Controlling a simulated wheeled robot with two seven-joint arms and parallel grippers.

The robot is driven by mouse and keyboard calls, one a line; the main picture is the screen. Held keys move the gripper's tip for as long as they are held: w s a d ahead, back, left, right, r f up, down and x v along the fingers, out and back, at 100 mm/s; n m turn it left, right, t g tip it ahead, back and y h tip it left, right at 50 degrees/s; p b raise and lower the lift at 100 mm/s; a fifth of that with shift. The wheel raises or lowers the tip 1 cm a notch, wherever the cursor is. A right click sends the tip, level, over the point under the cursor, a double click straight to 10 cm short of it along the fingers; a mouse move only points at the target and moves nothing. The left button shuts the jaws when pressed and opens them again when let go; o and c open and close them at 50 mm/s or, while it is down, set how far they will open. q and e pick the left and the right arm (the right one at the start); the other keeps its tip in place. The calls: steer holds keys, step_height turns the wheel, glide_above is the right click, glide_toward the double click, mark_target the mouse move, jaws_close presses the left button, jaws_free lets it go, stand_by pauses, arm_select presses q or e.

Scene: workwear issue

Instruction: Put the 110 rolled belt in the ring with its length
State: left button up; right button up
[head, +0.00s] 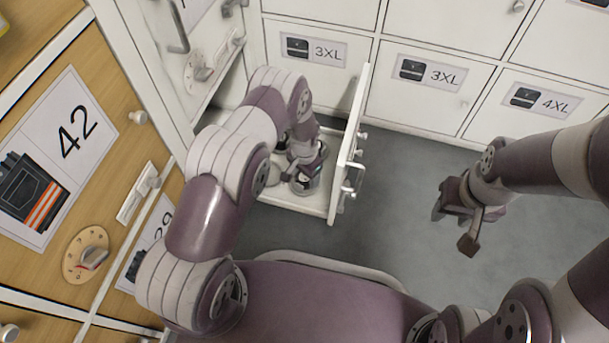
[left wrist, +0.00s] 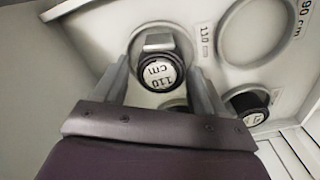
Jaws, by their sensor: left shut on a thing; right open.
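My left gripper (head: 306,172) reaches down into the open drawer (head: 320,202). In the left wrist view its two fingers (left wrist: 162,88) are shut on a black rolled belt (left wrist: 161,71) with a white face reading 110 cm. The belt overlaps a round ring (left wrist: 145,35) beside a label reading 110 (left wrist: 203,41). I cannot tell whether it is seated or held just above. The ring beside the 90 cm label (left wrist: 303,18) is empty (left wrist: 262,32). My right gripper (head: 463,218) is open and empty over the floor.
Another black roll (left wrist: 249,106) sits to the right in the drawer; one more is partly hidden behind my gripper. The drawer front (head: 350,150) stands out from white lockers (head: 425,80). Wooden cabinets (head: 100,140) are close on the left. The grey floor (head: 390,200) is clear.

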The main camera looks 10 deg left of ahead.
arm_select(q)
steer(key=shift+f, duration=0.1)
steer(key=o, duration=1.1)
step_height(320, 180, up, 12)
steer(key=p, duration=0.7)
step_height(320, 180, up, 7)
steer(key=n, duration=0.1)
glide_above(304, 177)
steer(key=s+a+r+n, duration=0.2)
steer(key=s+r, duration=0.7)
steer(key=r, duration=0.1)
steer(key=s+a+r+n+t, duration=0.1)
steer(key=s+a+r+n, duration=0.1)
steer(key=s+r, duration=0.7)
steer(key=shift+s+r+n, duration=0.3)
steer(key=shift+s+r, duration=0.05)
steer(key=shift+s, duration=0.3)
